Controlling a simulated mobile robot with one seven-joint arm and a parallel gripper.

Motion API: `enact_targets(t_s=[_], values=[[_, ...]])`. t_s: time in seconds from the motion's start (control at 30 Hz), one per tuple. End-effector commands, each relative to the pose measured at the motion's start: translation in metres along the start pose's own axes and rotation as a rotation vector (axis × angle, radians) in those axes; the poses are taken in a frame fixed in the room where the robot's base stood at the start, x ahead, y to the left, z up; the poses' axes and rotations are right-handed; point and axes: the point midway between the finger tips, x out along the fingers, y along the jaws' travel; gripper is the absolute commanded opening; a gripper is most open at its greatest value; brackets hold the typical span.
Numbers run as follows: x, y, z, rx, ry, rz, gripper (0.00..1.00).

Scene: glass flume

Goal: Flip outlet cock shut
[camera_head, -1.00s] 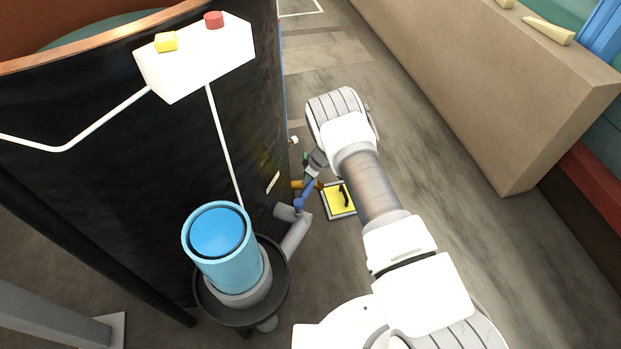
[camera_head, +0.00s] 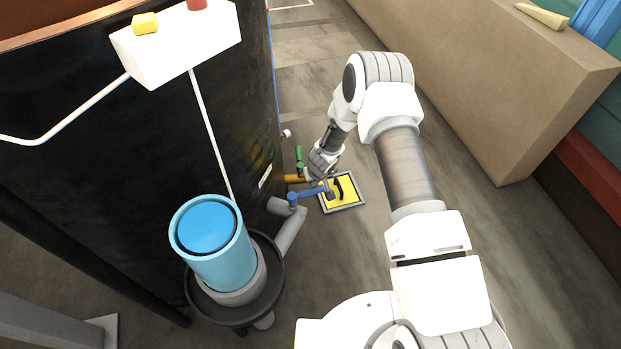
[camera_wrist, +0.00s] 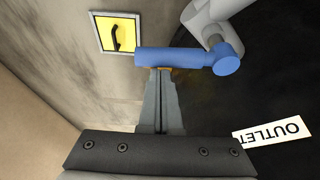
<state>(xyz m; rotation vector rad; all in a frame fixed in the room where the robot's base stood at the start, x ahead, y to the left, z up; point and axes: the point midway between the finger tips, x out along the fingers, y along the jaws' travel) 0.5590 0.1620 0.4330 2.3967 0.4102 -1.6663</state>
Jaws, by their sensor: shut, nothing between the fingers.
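The outlet cock shows as a blue lever (camera_head: 310,193) on a grey pipe at the foot of the black tank wall. In the wrist view the blue lever (camera_wrist: 170,57) runs left from its round pivot on the grey pipe. My gripper (camera_head: 327,187) is low beside the wall, near the lever's free end. In the wrist view my gripper (camera_wrist: 160,74) is shut and empty, its fingertips at the lever's side; I cannot tell whether they touch. A white OUTLET label (camera_wrist: 272,133) is on the dark wall at the right.
A yellow panel with a black handle (camera_head: 354,187) lies on the floor beside the lever. Green (camera_head: 299,156) and orange (camera_head: 293,178) fittings sit close to the wall. A blue-topped cylinder (camera_head: 211,240) stands at the front. A beige wall (camera_head: 480,90) bounds the open floor at right.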

Motion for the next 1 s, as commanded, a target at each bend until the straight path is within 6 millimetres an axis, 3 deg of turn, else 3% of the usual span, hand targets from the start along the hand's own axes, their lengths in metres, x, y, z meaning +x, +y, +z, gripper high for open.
enact_targets(t_s=[0.63, 1.0], values=[[-0.017, -0.006, 0.040, 0.517, -0.001, 0.194, 0.00], [-0.019, -0.009, 0.051, 0.547, -0.002, 0.203, 0.00]])
